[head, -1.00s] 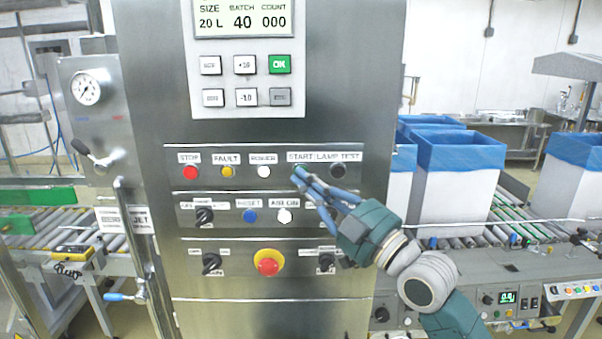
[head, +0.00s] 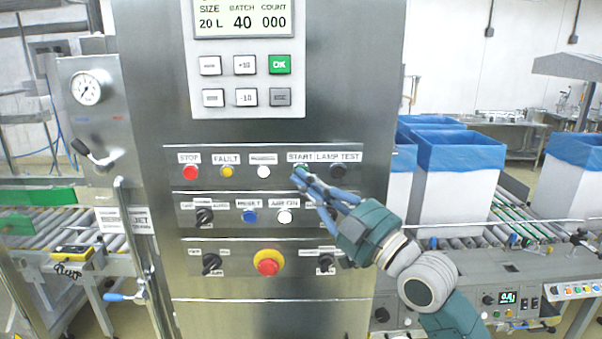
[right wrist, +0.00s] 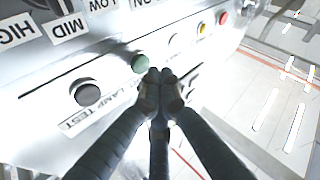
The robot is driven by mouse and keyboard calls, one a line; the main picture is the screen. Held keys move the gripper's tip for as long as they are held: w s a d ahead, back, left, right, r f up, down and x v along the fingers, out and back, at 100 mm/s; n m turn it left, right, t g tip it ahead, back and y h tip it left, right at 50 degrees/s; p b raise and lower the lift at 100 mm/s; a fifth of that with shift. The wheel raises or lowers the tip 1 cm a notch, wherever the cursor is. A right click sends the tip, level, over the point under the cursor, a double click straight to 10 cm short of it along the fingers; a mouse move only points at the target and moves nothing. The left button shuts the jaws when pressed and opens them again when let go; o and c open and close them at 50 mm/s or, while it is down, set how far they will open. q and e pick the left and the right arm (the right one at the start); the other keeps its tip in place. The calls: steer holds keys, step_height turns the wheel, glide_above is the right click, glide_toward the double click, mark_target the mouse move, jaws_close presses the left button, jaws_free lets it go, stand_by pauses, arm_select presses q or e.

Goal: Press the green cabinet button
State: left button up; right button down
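The green button (head: 301,168) sits under the START label on the steel cabinet (head: 270,225). In the head view it is partly covered by my right gripper's fingers. In the right wrist view the green button (right wrist: 140,64) shows clearly, just left of the fingertips. My right gripper (head: 297,180) has its fingertips close to the button, slightly below it. In the right wrist view the fingertips of my right gripper (right wrist: 160,80) are together with nothing between them. Whether they touch the panel, I cannot tell. My left gripper is not in view.
Nearby on the cabinet are a black LAMP TEST button (head: 338,171), a white button (head: 264,171), a yellow button (head: 227,171) and a red STOP button (head: 190,172). Below are selector knobs and a red emergency button (head: 268,262). Blue-lined boxes (head: 455,185) stand on the right conveyor.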

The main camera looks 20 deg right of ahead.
steer(key=shift+w, duration=0.1)
steer(key=shift+w+d, duration=0.1)
steer(key=shift+w, duration=0.2)
